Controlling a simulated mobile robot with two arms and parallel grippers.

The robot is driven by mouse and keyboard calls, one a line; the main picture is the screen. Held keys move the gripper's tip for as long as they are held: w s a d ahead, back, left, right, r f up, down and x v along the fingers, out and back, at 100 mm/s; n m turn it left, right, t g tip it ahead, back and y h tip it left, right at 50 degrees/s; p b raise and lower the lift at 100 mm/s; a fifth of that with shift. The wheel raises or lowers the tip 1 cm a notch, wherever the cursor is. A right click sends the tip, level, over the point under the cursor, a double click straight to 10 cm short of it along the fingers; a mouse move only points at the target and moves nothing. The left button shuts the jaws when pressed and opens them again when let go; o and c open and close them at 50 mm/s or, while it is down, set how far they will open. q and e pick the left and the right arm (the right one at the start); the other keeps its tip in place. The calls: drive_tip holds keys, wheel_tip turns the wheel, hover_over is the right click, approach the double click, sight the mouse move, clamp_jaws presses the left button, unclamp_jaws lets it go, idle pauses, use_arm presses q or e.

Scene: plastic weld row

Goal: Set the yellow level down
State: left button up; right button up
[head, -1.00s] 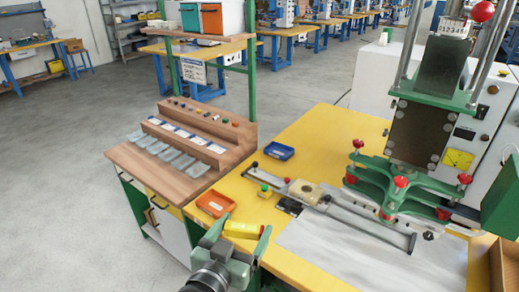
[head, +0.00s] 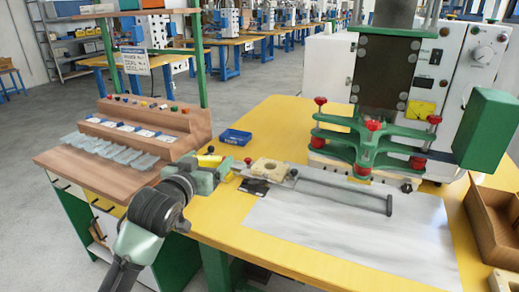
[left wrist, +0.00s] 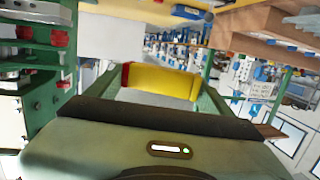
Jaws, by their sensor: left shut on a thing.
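My left gripper (head: 214,166) is shut on the yellow level (head: 208,160), above the left part of the yellow table (head: 222,222). In the left wrist view the yellow level (left wrist: 162,83), with a red end, lies across between the two green fingers. My gripper and arm partly cover the level in the head view, and any gap beneath it cannot be judged. My right gripper is not in view.
A blue tray (head: 235,137) lies behind the gripper. A metal slide fixture (head: 320,188) is to its right, with the green and red press frame (head: 368,145) behind. A stepped wooden rack (head: 150,128) stands to the left.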

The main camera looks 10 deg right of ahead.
use_arm(q)
drive_tip(key=w+b, duration=0.2)
drive_tip(key=w, duration=0.1)
drive_tip(key=shift+w+d, duration=0.2)
drive_tip(key=shift+w, duration=0.05)
drive_tip(key=b, duration=0.3)
hover_over(216, 214)
wheel_tip(216, 214, down, 15)
drive_tip(key=shift+w+r, duration=0.1)
drive_tip(key=shift+f+b, duration=0.4)
drive_tip(key=shift+f, duration=1.7)
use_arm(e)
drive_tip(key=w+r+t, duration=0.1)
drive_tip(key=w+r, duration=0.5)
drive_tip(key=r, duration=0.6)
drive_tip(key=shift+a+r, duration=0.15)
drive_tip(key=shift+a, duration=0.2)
use_arm(q)
drive_tip(key=shift+f, duration=0.15)
drive_tip(key=o, duration=1.4)
drive_tip(key=shift+o, duration=0.2)
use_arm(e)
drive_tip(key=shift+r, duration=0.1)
